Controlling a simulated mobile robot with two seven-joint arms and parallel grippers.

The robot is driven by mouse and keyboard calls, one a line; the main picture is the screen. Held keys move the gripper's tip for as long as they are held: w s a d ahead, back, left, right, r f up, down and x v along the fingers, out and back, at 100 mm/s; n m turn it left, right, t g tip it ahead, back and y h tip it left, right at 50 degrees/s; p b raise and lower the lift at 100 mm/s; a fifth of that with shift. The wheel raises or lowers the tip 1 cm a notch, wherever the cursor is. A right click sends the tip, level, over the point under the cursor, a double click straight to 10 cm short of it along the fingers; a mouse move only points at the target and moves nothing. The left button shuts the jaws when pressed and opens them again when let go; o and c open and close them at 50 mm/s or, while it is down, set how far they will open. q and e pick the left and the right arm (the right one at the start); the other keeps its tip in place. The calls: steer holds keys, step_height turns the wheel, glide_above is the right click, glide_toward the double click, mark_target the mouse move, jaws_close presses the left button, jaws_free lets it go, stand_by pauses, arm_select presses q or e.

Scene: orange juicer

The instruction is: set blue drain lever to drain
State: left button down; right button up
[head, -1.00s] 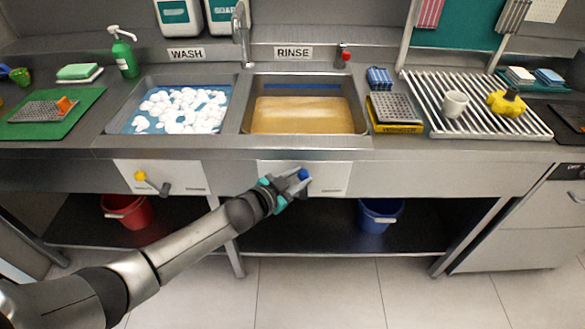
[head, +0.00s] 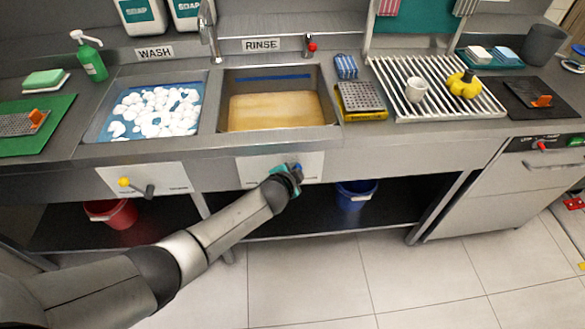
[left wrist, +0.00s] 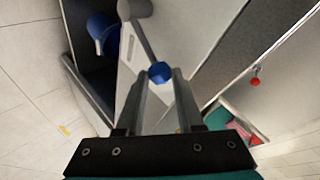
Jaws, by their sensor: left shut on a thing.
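The blue drain lever's knob (head: 297,168) is at the white panel (head: 252,172) below the RINSE basin. My left gripper (head: 291,177) is at this knob; its arm hides most of the lever in the head view. In the left wrist view the blue knob (left wrist: 159,73) sits between the tips of my left gripper (left wrist: 160,80), which is shut on it. The grey lever shaft (left wrist: 144,42) runs from the knob up to a round grey pivot (left wrist: 134,8). The panel's small lettering is unreadable. My right gripper is not in view.
The RINSE basin (head: 330,115) holds brownish water; the WASH basin (head: 207,105) holds foam. A yellow-knobbed lever (head: 136,186) is on the left panel. A blue bucket (head: 356,194) and a red bucket (head: 112,213) stand on the lower shelf. The floor in front is clear.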

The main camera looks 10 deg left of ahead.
arm_select(q)
steer(key=shift+f, duration=0.15)
steer(key=c, duration=0.5)
jaws_free()
steer(key=shift+p+v, duration=2.7)
steer(key=shift+v, duration=5)
steer(key=shift+w, duration=0.1)
